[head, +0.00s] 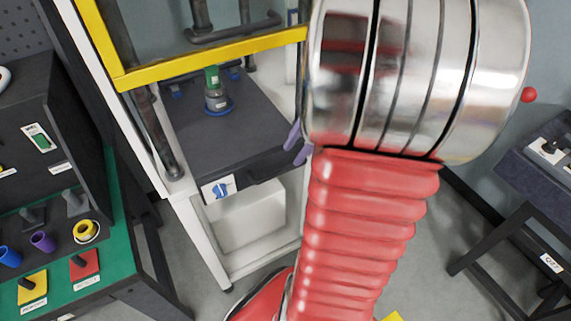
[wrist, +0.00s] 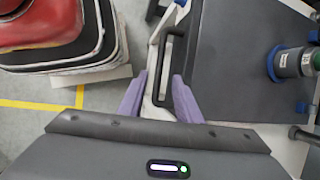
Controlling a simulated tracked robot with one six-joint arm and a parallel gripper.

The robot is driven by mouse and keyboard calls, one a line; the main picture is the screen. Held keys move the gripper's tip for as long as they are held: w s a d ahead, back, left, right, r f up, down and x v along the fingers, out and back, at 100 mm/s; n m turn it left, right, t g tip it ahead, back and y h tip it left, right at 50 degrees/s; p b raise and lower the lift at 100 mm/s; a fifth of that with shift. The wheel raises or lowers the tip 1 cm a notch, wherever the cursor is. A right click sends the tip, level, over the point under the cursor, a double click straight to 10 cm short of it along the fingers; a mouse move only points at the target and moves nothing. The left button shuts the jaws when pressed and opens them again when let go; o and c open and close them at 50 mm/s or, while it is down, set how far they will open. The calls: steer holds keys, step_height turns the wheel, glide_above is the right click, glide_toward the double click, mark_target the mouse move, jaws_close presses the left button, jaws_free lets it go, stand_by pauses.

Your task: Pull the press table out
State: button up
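The press table (head: 245,135) is a dark grey slab in a white frame, below a yellow-edged guard; it fills the upper right of the wrist view (wrist: 225,75). A grey part with a green top (head: 213,88) stands in a blue ring on it, and also shows in the wrist view (wrist: 287,63). A black bar handle (wrist: 163,70) runs along the table's front edge. My gripper (wrist: 161,76) is open, its purple fingers on either side of the handle with gaps visible. In the head view my gripper (head: 298,140) is at the table's right front corner, mostly hidden behind my arm.
A green-topped bench (head: 110,260) with coloured holders stands at the left. A dark table (head: 545,185) stands at the right. The yellow guard edge (head: 210,60) lies above the press table. Grey floor is open in front of the frame.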

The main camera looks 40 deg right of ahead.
mark_target(283, 170)
steer(key=shift+x, duration=3.35)
jaws_close()
steer(key=shift+d, duration=0.1)
